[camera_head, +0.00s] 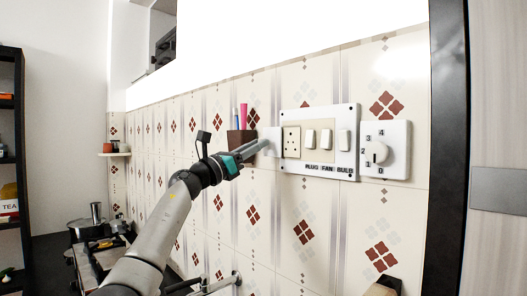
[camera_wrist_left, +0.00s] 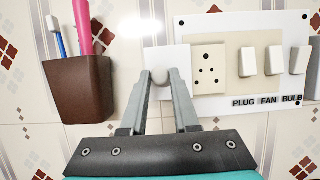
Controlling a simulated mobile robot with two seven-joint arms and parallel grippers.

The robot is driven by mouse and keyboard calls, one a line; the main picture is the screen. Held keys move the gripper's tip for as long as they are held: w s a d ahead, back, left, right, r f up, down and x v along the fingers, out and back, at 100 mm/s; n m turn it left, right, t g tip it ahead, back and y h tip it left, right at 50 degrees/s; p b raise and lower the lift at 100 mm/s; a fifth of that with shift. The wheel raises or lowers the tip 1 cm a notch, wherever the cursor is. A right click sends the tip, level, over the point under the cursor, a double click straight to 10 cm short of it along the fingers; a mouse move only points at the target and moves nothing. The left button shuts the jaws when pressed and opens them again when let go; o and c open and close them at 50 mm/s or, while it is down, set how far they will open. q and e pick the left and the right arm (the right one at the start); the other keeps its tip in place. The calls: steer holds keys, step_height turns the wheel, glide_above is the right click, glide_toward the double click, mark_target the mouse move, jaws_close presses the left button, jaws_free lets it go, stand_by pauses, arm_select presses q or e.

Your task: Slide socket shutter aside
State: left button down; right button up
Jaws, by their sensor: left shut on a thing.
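The socket shutter is a small white plate (camera_wrist_left: 165,59) at the left end of the switch panel (camera_wrist_left: 240,22). It also shows in the head view (camera_head: 275,136). The socket (camera_wrist_left: 208,70), with its dark holes, shows uncovered just right of the shutter; it also shows in the head view (camera_head: 292,141). My left gripper (camera_wrist_left: 166,80) is shut on the shutter, with its two fingers on either side of a small rounded knob. In the head view the left gripper (camera_head: 262,146) reaches the panel from the lower left.
A brown holder (camera_wrist_left: 78,90) with a blue toothbrush and a pink item hangs close left of the shutter. Switches (camera_wrist_left: 275,60) sit right of the socket. A white dial (camera_head: 377,151) is further right. Pots (camera_head: 90,228) stand at lower left.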

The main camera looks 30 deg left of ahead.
arm_select(q)
steer(key=shift+w+a, duration=0.25)
steer(key=shift+a, duration=0.7)
steer(key=c, duration=0.7)
jaws_free()
steer(key=shift+w+a, duration=0.1)
steer(key=shift+a, duration=0.05)
steer(key=shift+f, duration=0.1)
steer(key=shift+b+v, duration=2.65)
steer(key=shift+v, duration=4.95)
